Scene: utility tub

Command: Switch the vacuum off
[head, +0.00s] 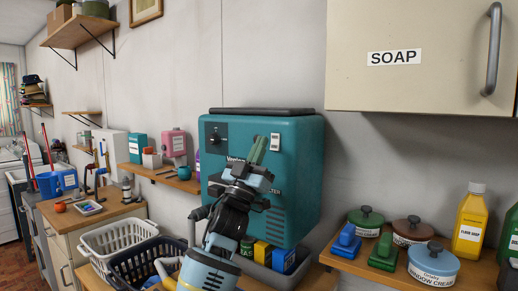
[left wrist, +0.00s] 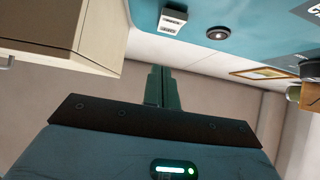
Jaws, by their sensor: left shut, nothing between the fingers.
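The vacuum is a teal wall-mounted box (head: 302,165) in the middle of the head view. It has a small white switch plate (head: 275,142) high on its front and a black panel with a knob (head: 214,134) at upper left. My left gripper (head: 260,143) is shut and empty, its green fingers pointing up in front of the vacuum, just left of the switch plate. In the left wrist view the shut fingers (left wrist: 158,75) lie below the white switch plate (left wrist: 172,20), with a gap showing in the picture. Contact cannot be told. My right gripper is not in view.
A cream cabinet marked SOAP (head: 420,80) hangs to the right. Below it a wooden shelf (head: 372,267) holds pots, brushes and a yellow bottle (head: 469,225). Laundry baskets (head: 118,240) stand at lower left. A grey bin (head: 262,273) with boxes sits under the vacuum.

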